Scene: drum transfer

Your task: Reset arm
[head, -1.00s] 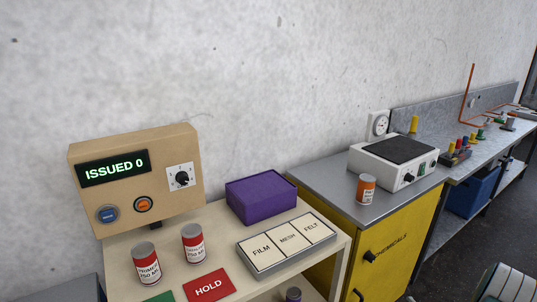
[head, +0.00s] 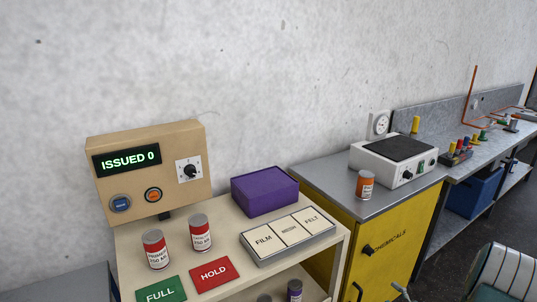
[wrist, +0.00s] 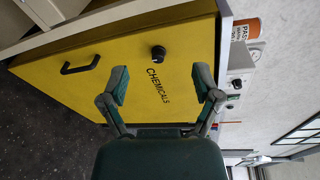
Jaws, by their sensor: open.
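My gripper (wrist: 162,88) shows in the wrist view with its two green fingers spread wide and nothing between them. It faces the yellow chemicals cabinet (wrist: 140,85), whose door fills much of that view with a black knob and a black handle. The arm is rolled, so the cabinet looks tilted there. In the head view, part of my arm (head: 510,270) shows at the lower right corner, in front of the floor and right of the yellow cabinet (head: 385,265).
A cream cart holds two red-and-white cans (head: 156,249), a purple box (head: 264,190), a FILM/MESH/FELT tray (head: 262,262), FULL (head: 161,290) and HOLD (head: 213,273) cards, and a panel (head: 150,170) reading ISSUED 0. An orange can (head: 365,185) stands by a hotplate (head: 395,165) on the cabinet.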

